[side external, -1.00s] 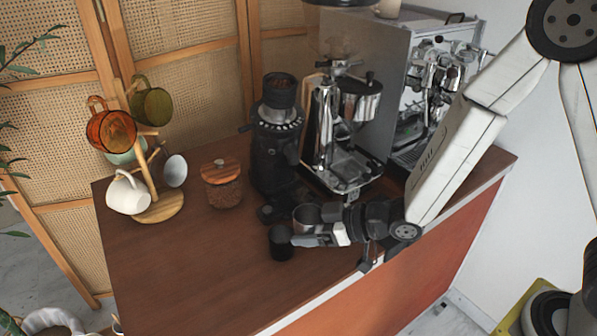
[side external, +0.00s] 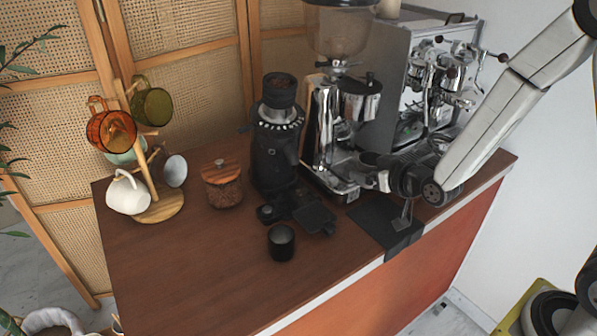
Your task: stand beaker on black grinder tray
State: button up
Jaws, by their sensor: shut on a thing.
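My gripper (side external: 382,181) is at the right, in front of the silver grinder, raised over the counter's front part. A small grey beaker (side external: 366,177) is between its fingers, partly hidden and hard to separate from the silver grinder behind it. The black grinder (side external: 274,155) stands upright at the middle back. A flat, dark square tray (side external: 316,219) lies at its foot to the front right, with nothing standing on it. My gripper and the beaker are to the right of this tray and apart from it.
A black cup (side external: 281,243) stands just front-left of the tray. A small black round piece (side external: 266,213) lies left of it. The silver grinder (side external: 322,135) and espresso machine (side external: 430,90) stand behind. A black mat (side external: 385,226) hangs over the front edge. The counter's left front is clear.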

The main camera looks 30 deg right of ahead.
jog(key=s+a+f+n+g+y, duration=0.1)
jog(key=a+n+y, duration=0.3)
jog(key=a, duration=0.6)
jog(key=s+a+f+n+g+y, duration=0.2)
jog(key=s+a+n+y, duration=0.1)
jog(key=a, duration=0.6)
jog(key=shift+a+n+y, duration=0.35)
jog(key=shift+n+y, duration=0.35)
jog(key=shift+y, duration=0.4)
jog(key=shift+f, duration=0.15)
send_over(305, 273)
jog(key=shift+f, duration=2.75)
jog(key=shift+f, duration=0.15)
jog(key=shift+f, duration=1.75)
jog(key=shift+f, duration=0.2)
